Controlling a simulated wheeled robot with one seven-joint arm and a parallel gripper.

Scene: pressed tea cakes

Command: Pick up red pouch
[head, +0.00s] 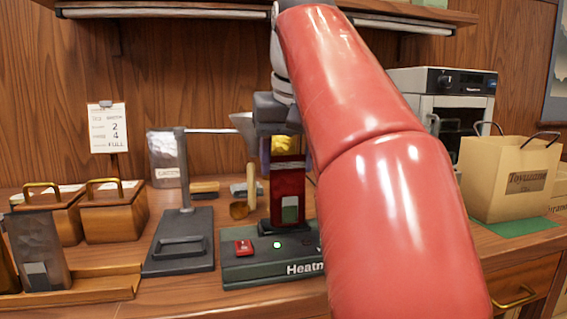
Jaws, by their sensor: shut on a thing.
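The red pouch (288,183) hangs or stands upright in the middle of the head view, with a pale label low on its front. My gripper (279,131) is above it, pointing down, and is shut on the pouch's top edge. The pouch's lower end is at the dark green heat sealer (252,270), in front of or over its black upper part. I cannot tell whether the pouch touches it. My red arm hides the sealer's right side and some of what is behind the pouch.
A grey stand (180,245) and a wooden rack with a silver pouch (38,250) are at left. Wooden boxes (112,212) and a sign (107,128) stand behind. A paper bag (510,180) and a metal oven (445,100) are at right. A shelf (180,12) runs overhead.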

